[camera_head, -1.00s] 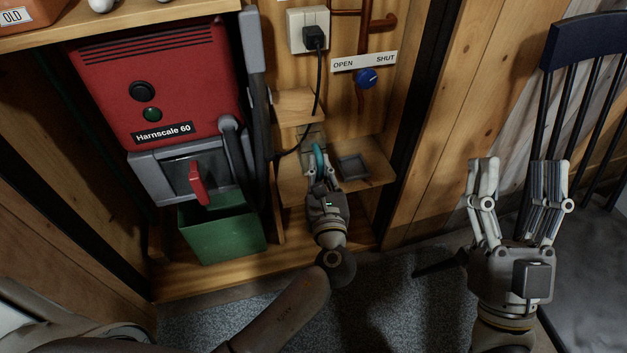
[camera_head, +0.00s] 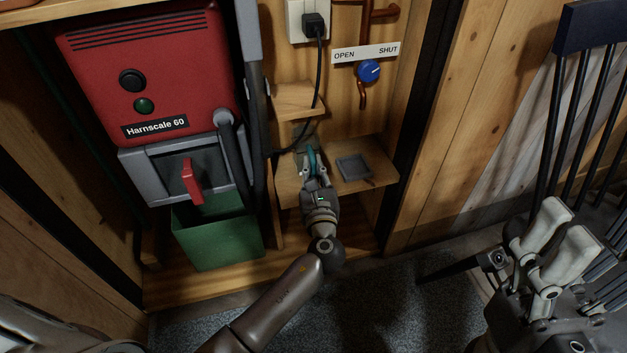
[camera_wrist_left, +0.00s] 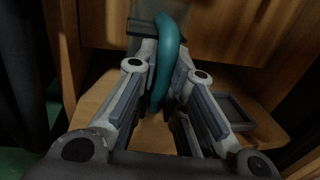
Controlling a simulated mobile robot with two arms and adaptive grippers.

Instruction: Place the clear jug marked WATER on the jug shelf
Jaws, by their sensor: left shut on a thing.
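My left gripper (camera_head: 312,172) is shut on a teal curved handle (camera_wrist_left: 166,62), taken to be the jug's. In the head view the handle (camera_head: 311,158) stands over the left part of a low wooden shelf (camera_head: 377,183). A greyish, partly see-through body (camera_head: 305,136) shows behind the handle. The gripper hides much of it, no WATER marking is readable, and I cannot tell whether its base touches the shelf. My right gripper (camera_head: 572,222) is open and empty at the right, far from the shelf.
A small grey square tray (camera_head: 353,167) lies on the shelf right of the gripper. A small wooden ledge (camera_head: 297,101) and a hanging black cord (camera_head: 318,75) are above. The red Harnscale machine (camera_head: 150,65) and green bin (camera_head: 218,236) stand left.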

